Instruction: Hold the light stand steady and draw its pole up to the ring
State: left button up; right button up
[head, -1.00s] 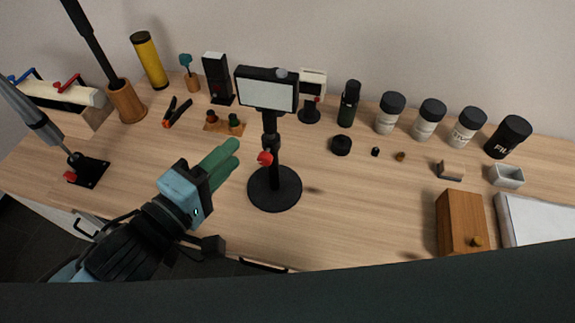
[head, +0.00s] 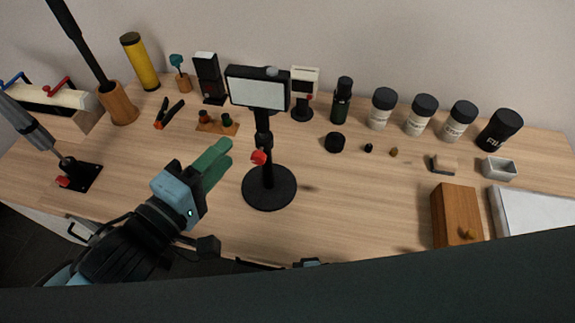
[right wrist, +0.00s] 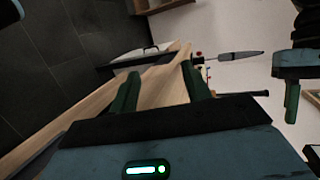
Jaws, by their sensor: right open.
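The light stand (head: 268,176) stands upright on the table, with a round black base, a dark pole, a red knob (head: 259,157) and a white-faced lamp panel (head: 258,94) on top. I cannot make out a ring on the pole. My left gripper (head: 226,151) is left of the pole, apart from it, its green fingers close together and pointing toward it. Whether they are shut is unclear. My right gripper (right wrist: 160,82) is open and empty in the right wrist view. Only a small bluish part of the right arm's end shows at the head view's bottom edge.
Behind the stand are a dark bottle (head: 341,101), several lidded jars (head: 421,118) and a small white-fronted device (head: 303,92). A wooden box (head: 456,214) stands at the right. A second stand with a black square base (head: 80,176) is at the left.

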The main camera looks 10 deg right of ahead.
aim_at(268, 156)
jog(key=w+r+n+t, duration=0.1)
jog(key=w+n+t, duration=0.1)
jog(key=w, duration=0.2)
jog(key=w+d+r+n+t, duration=0.1)
jog(key=w+r+n+t, duration=0.1)
jog(key=w, duration=0.2)
jog(key=w+r+n+t, duration=0.1)
jog(key=w+n, duration=0.1)
jog(key=w, duration=0.2)
jog(key=shift+w+d+r+t, duration=0.1)
jog(key=shift+d+r+t, duration=0.05)
jog(key=shift+d+t, duration=0.2)
jog(key=w+d+r+n+t, duration=0.1)
jog(key=w+n, duration=0.1)
jog(key=w+d+r+n+t+h, duration=0.1)
jog(key=w+r+t, duration=0.1)
jog(key=w, duration=0.1)
jog(key=w+d+r+n+t, duration=0.1)
jog(key=w+r+n+t, duration=0.1)
jog(key=w, duration=0.1)
jog(key=shift+w+d+r+n+h, duration=0.15)
jog(key=shift+d+n+h, duration=0.15)
jog(key=shift+x, duration=3.95)
